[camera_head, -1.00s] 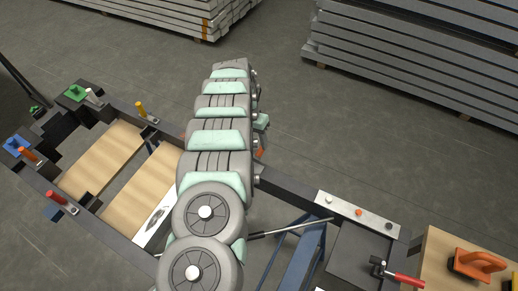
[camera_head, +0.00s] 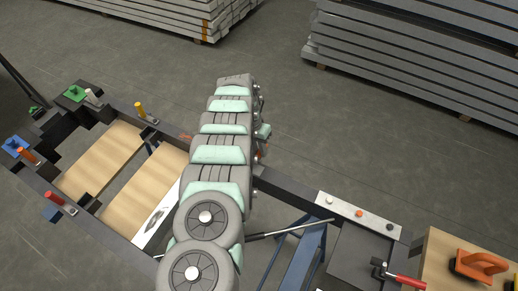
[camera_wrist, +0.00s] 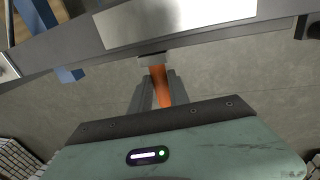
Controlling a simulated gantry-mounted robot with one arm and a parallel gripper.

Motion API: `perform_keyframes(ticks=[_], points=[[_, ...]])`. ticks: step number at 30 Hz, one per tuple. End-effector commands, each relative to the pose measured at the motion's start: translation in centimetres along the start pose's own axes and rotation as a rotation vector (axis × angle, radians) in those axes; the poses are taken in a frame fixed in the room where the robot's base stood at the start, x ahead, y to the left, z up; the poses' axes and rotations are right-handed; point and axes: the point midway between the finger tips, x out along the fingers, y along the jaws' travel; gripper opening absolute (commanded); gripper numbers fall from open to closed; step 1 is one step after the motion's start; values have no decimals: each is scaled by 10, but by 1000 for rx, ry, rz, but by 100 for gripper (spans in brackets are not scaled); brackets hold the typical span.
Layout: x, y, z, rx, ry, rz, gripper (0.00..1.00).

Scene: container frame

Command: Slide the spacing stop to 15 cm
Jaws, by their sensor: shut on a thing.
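My gripper (camera_wrist: 160,92) is shut on an orange piece, which I take to be the spacing stop (camera_wrist: 161,84), in the wrist view. The stop lies between the grey fingers and meets the edge of the dark frame rail (camera_wrist: 215,43). A bare metal plate (camera_wrist: 165,16) lies on the rail just beyond it. I can read no scale or centimetre marks, so the stop's position cannot be told. In the head view my arm hides most of the gripper and stop.
The frame holds wooden boards (camera_head: 104,160) and upright coloured pins, including a yellow one (camera_head: 140,108). At right are a metal strip with buttons (camera_head: 345,211), a red-handled clamp (camera_head: 403,279) and an orange-handled tool (camera_head: 478,264). Stacked beams (camera_head: 425,60) stand behind on the floor.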

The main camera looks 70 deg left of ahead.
Motion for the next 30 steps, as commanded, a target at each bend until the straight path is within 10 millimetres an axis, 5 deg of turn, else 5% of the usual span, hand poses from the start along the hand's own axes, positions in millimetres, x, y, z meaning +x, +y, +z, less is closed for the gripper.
perform_keyframes(ticks=[30], points=[[0, 0, 0, 0, -1, 0, 0]])
